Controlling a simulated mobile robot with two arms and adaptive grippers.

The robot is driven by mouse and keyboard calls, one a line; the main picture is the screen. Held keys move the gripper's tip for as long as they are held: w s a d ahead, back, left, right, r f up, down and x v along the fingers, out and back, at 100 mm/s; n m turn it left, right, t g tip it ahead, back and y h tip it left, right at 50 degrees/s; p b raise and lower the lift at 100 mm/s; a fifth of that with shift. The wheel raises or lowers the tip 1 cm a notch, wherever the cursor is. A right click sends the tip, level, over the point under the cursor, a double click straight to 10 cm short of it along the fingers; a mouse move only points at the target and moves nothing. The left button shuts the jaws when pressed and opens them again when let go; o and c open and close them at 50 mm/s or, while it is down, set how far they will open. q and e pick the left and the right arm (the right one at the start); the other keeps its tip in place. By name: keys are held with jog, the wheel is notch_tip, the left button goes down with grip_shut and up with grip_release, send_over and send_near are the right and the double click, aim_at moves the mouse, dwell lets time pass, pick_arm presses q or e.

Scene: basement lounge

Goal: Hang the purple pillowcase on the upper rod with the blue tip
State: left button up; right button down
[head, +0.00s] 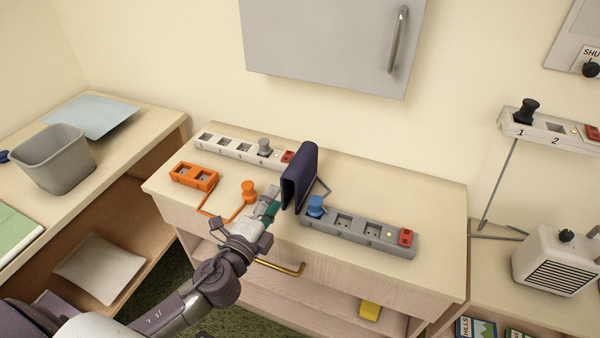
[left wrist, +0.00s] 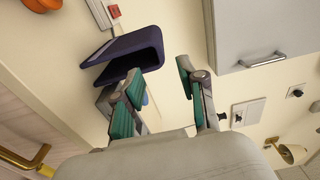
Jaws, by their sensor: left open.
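The dark purple pillowcase (head: 300,176) is folded over like an upside-down U above the middle of the cabinet top. It also shows in the left wrist view (left wrist: 124,50), just beyond one finger. My left gripper (head: 270,204) is open, close to the pillowcase's left side in the head view. In the left wrist view the gap between its green-padded fingers (left wrist: 160,76) is empty; I cannot tell whether a finger touches the cloth. A thin grey bar or cord shows beside the pillowcase's right edge. I cannot make out a blue-tipped rod; what bears the cloth is hidden.
On the cabinet top (head: 430,200) stand a white power strip (head: 222,144), an orange socket block (head: 194,176) with an orange plug (head: 248,189), and a grey strip (head: 362,230) with a blue plug (head: 315,206). A grey wall cabinet (head: 330,45) hangs above. A heater (head: 556,262) stands right.

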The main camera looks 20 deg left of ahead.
pick_arm(q)
jog(key=p, duration=0.2)
send_near(297, 162)
jog(key=w, duration=0.5)
jog(key=shift+w+d+f, duration=0.2)
jog(key=shift+d, duration=0.05)
jog(key=w, duration=0.4)
jog(key=shift+d+p, duration=0.15)
jog(key=shift+p, duration=0.15)
jog(key=shift+w+f, duration=0.1)
jog(key=shift+w, duration=0.25)
jog(key=shift+s, duration=0.1)
jog(key=shift+c, duration=0.2)
grip_shut()
